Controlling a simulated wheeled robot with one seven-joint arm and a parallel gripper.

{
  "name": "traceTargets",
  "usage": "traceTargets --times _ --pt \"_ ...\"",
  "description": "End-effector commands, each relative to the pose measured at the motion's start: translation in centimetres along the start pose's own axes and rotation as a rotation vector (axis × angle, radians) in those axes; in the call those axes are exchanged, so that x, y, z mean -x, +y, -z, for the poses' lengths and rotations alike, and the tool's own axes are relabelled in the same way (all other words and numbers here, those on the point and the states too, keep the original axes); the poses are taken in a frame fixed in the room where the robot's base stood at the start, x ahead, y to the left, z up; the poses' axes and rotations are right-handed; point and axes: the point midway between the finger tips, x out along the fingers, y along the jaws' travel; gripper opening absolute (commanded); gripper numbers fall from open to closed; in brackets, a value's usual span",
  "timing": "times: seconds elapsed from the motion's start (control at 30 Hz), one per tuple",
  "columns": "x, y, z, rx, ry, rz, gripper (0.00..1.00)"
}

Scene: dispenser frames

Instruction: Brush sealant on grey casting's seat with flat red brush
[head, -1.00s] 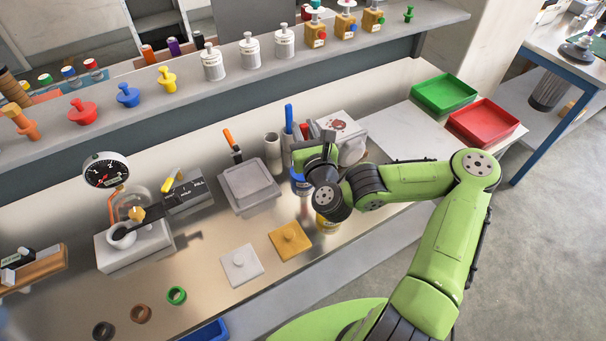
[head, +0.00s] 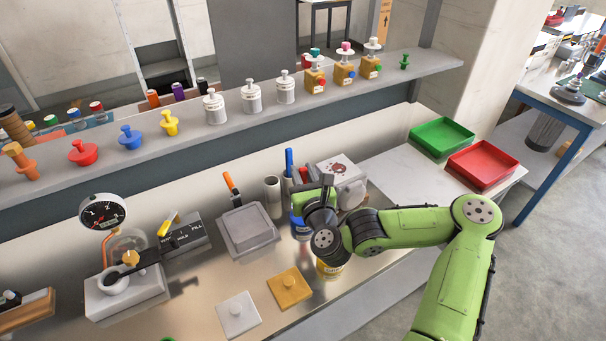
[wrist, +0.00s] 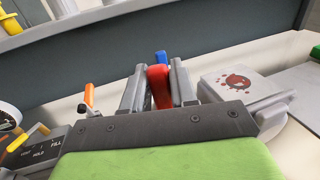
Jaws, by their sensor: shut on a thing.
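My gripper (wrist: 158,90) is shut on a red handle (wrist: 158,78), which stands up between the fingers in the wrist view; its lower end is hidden. In the head view my gripper (head: 322,200) is over the back right of the bench, by the blue can (head: 299,229) and the yellow can (head: 330,270). A pale grey square plate with a knob (head: 238,316) lies at the bench front, beside a similar yellow one (head: 289,288). A grey square block (head: 247,229) sits farther back. I cannot tell which grey piece is the casting.
A blue handle (head: 289,160) stands behind my gripper, near grey cups (head: 272,188). A white box with a red mark (head: 338,172) is just behind. A gauge fixture (head: 127,292) stands left. Green (head: 442,137) and red (head: 486,165) trays are at right.

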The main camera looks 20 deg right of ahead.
Motion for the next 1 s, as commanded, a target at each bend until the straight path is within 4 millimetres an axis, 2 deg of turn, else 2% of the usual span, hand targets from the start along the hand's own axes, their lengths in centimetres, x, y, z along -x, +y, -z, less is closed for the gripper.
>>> traceTargets --times 1.0 --pt "0.0 0.0 1.0 0.0 0.0 0.0 0.0"
